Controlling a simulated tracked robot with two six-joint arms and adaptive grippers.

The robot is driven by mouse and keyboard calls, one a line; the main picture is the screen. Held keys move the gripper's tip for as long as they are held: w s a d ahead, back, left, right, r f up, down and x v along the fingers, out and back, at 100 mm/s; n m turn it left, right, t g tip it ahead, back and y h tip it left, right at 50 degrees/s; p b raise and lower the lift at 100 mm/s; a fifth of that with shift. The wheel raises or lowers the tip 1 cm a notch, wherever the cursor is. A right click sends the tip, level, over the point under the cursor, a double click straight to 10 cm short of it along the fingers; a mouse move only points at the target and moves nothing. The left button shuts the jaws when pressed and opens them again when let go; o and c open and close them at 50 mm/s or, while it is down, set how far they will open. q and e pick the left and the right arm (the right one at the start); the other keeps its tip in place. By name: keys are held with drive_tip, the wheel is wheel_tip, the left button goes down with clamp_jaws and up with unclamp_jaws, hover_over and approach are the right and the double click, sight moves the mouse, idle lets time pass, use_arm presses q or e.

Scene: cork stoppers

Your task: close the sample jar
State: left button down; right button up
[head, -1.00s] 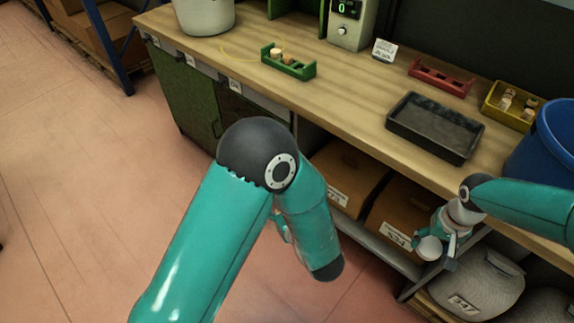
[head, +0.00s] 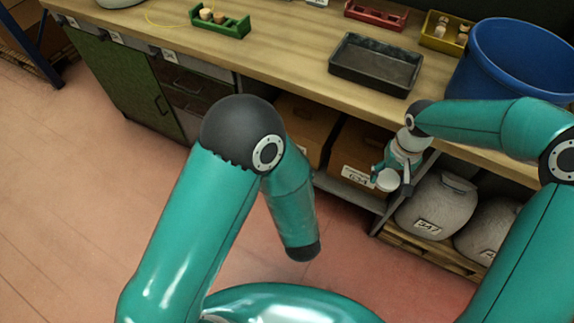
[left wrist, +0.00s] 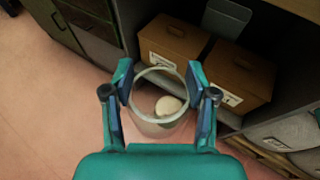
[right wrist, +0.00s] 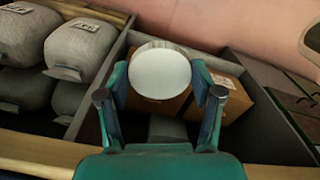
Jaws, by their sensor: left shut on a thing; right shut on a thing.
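My left gripper (left wrist: 160,92) is shut on a clear jar (left wrist: 136,84), seen from above with its round mouth open. A pale rounded thing (left wrist: 168,105) shows within the jar's outline; I cannot tell whether it lies inside or is seen through the glass. In the head view my left arm hides this gripper and the jar. My right gripper (right wrist: 160,88) is shut on a round white lid (right wrist: 160,73). In the head view the right gripper (head: 390,178) holds the lid (head: 387,181) in front of the bench's lower shelf, apart from the left arm.
On the bench are a dark tray (head: 345,77), a green rack (head: 233,28) with corks, a red rack (head: 376,15), a yellow bin (head: 432,37) and a blue tub (head: 510,60). Cardboard boxes (head: 350,158) and grey sacks (head: 434,205) sit below. The floor at left is clear.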

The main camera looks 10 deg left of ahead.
use_arm(q)
drive_tip(key=s+a+f+n+g+y, duration=0.1)
drive_tip(key=a+n+g+y, duration=0.1)
drive_tip(key=a+n+y, duration=0.2)
drive_tip(key=s+a+f+n+g+y, duration=0.2)
drive_tip(key=a+n+g+y, duration=0.1)
drive_tip(key=a, duration=0.8)
drive_tip(key=shift+s+a+n+y, duration=0.15)
drive_tip(key=shift+a+n+y, duration=0.05)
drive_tip(key=shift+n+y, duration=0.45)
use_arm(e)
drive_tip(key=s+f, duration=0.4)
drive_tip(key=f, duration=1.1)
use_arm(q)
drive_tip(key=shift+f, duration=0.1)
